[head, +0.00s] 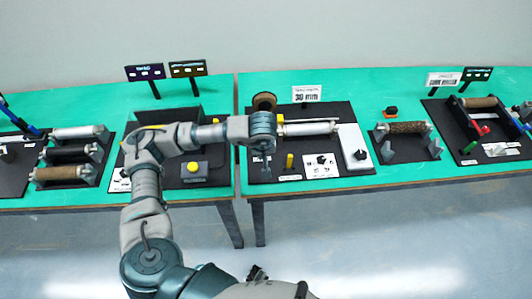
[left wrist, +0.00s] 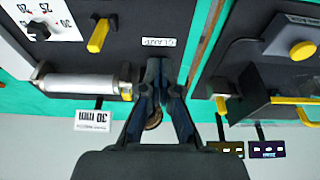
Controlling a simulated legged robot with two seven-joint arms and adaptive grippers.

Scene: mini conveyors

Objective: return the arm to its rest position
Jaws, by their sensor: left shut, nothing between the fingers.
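My left arm reaches up from the bottom of the head view and bends right over the near benches. Its gripper (head: 265,165) hangs above the left part of the black panel of the 30 mm station, left of a yellow lever (head: 290,162). In the left wrist view the gripper's fingers (left wrist: 160,75) are together, with nothing between them. A brown round part (left wrist: 153,120) shows partly behind the fingers. The silver roller (left wrist: 80,86) lies apart from them. My right gripper is not in view.
Two green benches (head: 225,90) stand side by side with a narrow gap. A station with a yellow button (head: 194,167) is on the left bench, partly behind my arm. Bare floor (head: 400,240) lies in front.

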